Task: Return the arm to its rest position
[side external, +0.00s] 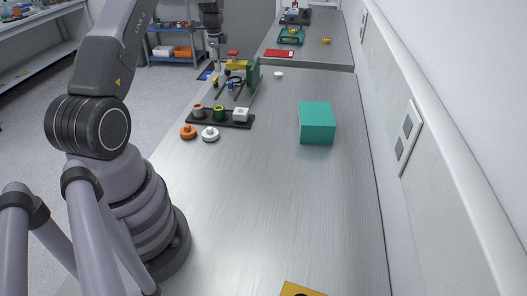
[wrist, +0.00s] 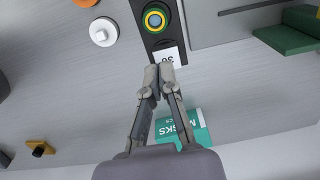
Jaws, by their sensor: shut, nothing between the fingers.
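My gripper (side external: 216,66) hangs from my arm near the top of the side external view, in the air. In the wrist view its two fingers (wrist: 158,70) are together at the tips, with nothing between them. Past the fingertips in that view is a white block (wrist: 168,57) with a printed label. It stands on a dark holder (side external: 227,124), and I see no contact with it. My arm is raised and bent over the bench (side external: 255,200).
The holder also carries a green and yellow ring part (wrist: 157,18). An orange knob (side external: 188,132) and a white knob (side external: 210,134) lie beside it. A teal masks box (side external: 316,124) stands at right. A green upright part (side external: 253,74) stands farther back. The near bench is mostly clear.

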